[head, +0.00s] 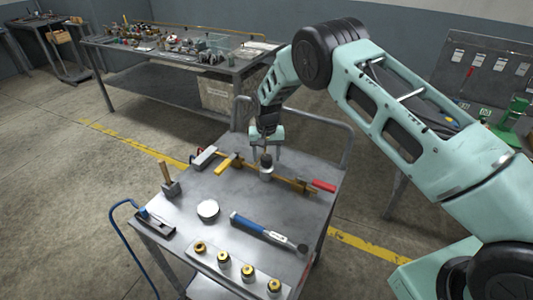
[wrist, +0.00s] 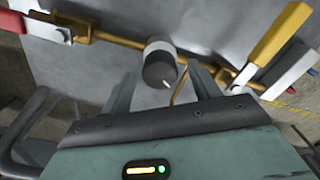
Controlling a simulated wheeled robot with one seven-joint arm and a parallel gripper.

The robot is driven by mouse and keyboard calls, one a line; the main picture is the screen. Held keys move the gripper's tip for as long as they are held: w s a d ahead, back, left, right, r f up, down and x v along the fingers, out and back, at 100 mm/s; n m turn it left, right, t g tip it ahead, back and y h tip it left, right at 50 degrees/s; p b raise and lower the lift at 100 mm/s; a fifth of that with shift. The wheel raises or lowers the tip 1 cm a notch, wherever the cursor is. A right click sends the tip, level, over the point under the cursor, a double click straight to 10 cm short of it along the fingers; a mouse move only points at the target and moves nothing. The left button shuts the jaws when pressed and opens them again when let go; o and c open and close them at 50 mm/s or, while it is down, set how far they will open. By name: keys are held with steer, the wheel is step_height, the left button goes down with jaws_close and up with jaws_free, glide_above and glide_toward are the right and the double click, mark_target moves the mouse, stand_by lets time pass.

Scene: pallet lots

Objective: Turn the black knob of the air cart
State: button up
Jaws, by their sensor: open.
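The black knob (head: 266,159) sits on a pale grey collar on the brass pipe (head: 290,181) across the cart top (head: 290,215). In the wrist view the knob (wrist: 158,72) is a dark cylinder with a short white mark on its end face. My gripper (head: 266,150) is above the cart, pointing down over the knob. In the wrist view its two fingers (wrist: 162,76) are apart, one on each side of the knob, with visible gaps. Nothing is held. Whether the fingertips reach down to the knob's depth is hard to tell.
A yellow lever (head: 225,163) and a red-handled lever (head: 322,185) flank the knob on the pipe. A hammer (head: 170,182), a round white-faced gauge (head: 208,210), a blue torque tool (head: 262,230) and several brass fittings (head: 225,262) lie in front. A cart handle (head: 345,130) rises behind.

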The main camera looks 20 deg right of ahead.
mark_target(267, 157)
steer(key=shift+f, duration=0.45)
steer(key=shift+c, duration=0.3)
steer(key=c, duration=0.9)
steer(key=shift+f+m+b, duration=0.1)
steer(key=shift+m+b, duration=0.4)
steer(key=shift+b, duration=0.3)
steer(key=o, duration=1)
steer(key=shift+c, duration=0.2)
steer(key=shift+r, duration=0.2)
step_height(267, 157, up, 17)
steer(key=b, duration=0.4)
steer(key=shift+r, duration=0.15)
